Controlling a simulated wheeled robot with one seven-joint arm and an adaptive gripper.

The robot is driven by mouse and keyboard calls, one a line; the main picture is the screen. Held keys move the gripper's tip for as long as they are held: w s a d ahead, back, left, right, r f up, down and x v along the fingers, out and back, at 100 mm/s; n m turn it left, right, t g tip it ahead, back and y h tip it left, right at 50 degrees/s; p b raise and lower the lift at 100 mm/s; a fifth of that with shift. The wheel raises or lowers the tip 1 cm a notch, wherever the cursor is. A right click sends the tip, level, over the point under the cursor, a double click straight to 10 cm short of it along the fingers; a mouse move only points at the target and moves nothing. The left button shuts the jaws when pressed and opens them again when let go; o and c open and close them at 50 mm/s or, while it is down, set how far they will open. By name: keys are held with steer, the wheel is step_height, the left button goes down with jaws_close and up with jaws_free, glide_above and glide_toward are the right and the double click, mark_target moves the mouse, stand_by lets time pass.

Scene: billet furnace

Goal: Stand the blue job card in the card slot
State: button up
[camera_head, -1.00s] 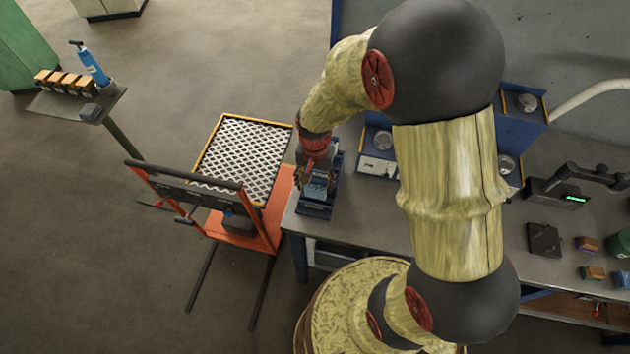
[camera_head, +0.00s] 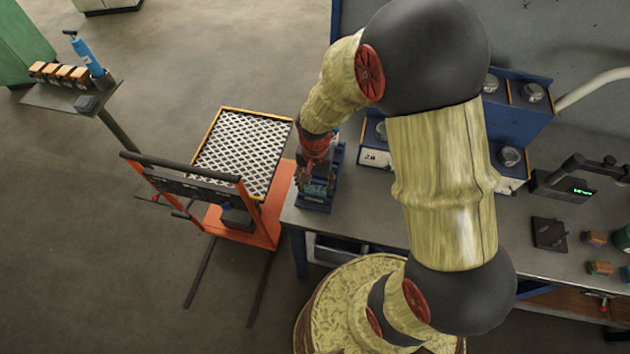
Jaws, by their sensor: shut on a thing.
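My gripper (camera_head: 317,186) points down over the left end of the workbench. It is shut on the blue job card (camera_head: 316,191), which shows as a small blue patch between and below the fingers. A dark blue holder (camera_head: 314,207) stands on the bench directly under and around the gripper; it looks like the card slot. The fingers and card hide most of its opening. I cannot tell whether the card's lower edge is inside the slot or just above it.
An orange cart (camera_head: 262,218) with a mesh tray (camera_head: 243,150) stands close left of the bench.

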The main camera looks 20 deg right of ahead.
steer(key=o, duration=1)
step_height(320, 180, up, 12)
stand_by(0.4)
